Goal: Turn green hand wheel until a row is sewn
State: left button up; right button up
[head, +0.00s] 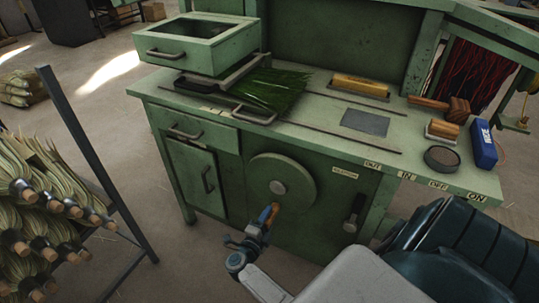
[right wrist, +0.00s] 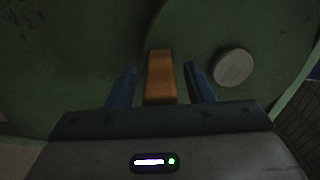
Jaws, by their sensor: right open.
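The round green hand wheel (head: 299,176) is on the front of the green workbench, with a pale hub (head: 277,187) at its middle. Its wooden handle (right wrist: 160,77) sticks out low on the wheel. My right gripper (head: 267,217) is at the handle, and in the right wrist view (right wrist: 160,85) its blue fingers stand on both sides of it. A gap shows on each side, so the gripper is open around the handle. My left gripper is not in view. Green bristles (head: 270,90) lie on the bench top under a clamp frame.
A black lever (head: 354,212) is right of the wheel. A blue box (head: 483,145), wooden blocks and a round tin (head: 441,158) stand on the bench's right end. A dark seat (head: 480,250) is at the lower right.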

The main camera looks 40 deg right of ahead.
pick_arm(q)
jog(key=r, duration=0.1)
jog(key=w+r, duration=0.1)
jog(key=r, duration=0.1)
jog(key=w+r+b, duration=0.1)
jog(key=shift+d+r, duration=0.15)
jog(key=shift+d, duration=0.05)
pick_arm(e)
jog(key=v, duration=0.9)
jog(key=shift+a, duration=0.25)
